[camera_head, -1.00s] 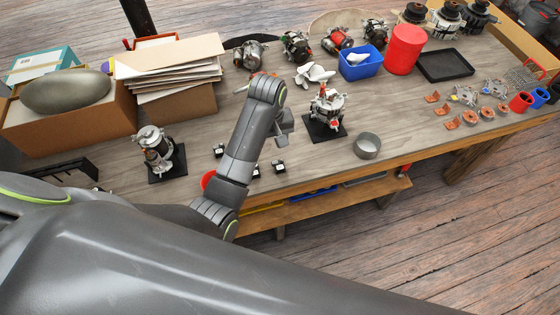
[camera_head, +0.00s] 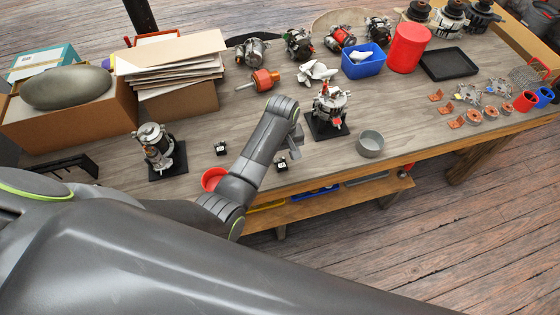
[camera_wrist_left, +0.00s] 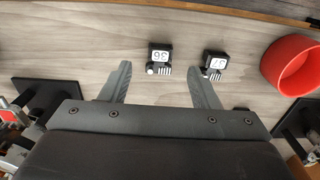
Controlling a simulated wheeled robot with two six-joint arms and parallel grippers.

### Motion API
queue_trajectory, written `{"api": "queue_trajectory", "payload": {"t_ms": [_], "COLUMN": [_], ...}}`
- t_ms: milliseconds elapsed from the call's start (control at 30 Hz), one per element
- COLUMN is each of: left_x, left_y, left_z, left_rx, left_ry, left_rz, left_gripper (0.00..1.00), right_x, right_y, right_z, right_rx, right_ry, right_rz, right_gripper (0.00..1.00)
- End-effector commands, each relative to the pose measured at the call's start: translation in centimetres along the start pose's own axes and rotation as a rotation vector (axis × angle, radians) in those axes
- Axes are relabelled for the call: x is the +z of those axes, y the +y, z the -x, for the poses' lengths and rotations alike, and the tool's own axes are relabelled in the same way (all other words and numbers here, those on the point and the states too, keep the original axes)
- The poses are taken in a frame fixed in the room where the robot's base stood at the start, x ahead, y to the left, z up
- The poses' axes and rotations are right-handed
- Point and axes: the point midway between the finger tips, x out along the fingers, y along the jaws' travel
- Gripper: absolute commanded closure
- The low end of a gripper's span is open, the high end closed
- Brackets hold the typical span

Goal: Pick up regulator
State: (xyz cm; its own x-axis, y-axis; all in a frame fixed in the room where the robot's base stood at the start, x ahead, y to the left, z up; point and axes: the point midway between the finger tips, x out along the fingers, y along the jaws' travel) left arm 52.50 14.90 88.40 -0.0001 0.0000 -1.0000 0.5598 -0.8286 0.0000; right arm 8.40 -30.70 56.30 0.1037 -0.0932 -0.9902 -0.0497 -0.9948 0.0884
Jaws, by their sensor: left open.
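The regulators are small black blocks with white labels. In the head view one regulator (camera_head: 221,148) lies left of my left arm, and another regulator (camera_head: 282,165) lies just below my left gripper (camera_head: 294,143). In the left wrist view, a regulator (camera_wrist_left: 159,58) lies beyond and between the two open fingertips of my left gripper (camera_wrist_left: 160,68), with nothing held. A second regulator (camera_wrist_left: 214,64) lies just right of the right fingertip; my arm hides it in the head view. My right gripper is not in view.
A red bowl (camera_head: 213,179) sits by the front edge, partly behind my arm. An alternator on a black stand (camera_head: 326,127) and a grey dish (camera_head: 370,144) stand to the right. Another stand-mounted assembly (camera_head: 155,147) is left. Boxes and several parts line the back.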

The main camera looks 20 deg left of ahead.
Motion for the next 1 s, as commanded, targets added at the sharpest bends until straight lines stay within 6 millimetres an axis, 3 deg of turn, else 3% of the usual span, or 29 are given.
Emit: {"api": "queue_trajectory", "payload": {"t_ms": [267, 600, 933, 1000], "left_x": [0.1, 0.1, 0.1, 0.1], "left_y": [-0.1, -0.1, -0.1, -0.1], "left_z": [-1.5, -5.3, -5.8, -5.8], "left_rx": [-0.002, -0.002, 0.0, 0.0], "left_ry": [-0.002, -0.001, 0.001, 0.001], "left_rz": [0.0, 0.0, 0.0, 0.0], "left_gripper": [0.44, 0.44, 0.44, 0.51], "right_x": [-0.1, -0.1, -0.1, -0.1], "right_y": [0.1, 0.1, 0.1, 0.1], "right_z": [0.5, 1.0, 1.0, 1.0], "right_rx": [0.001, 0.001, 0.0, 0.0], "right_ry": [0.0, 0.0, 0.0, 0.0], "right_rz": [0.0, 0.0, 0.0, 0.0], "right_gripper": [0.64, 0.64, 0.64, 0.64]}}
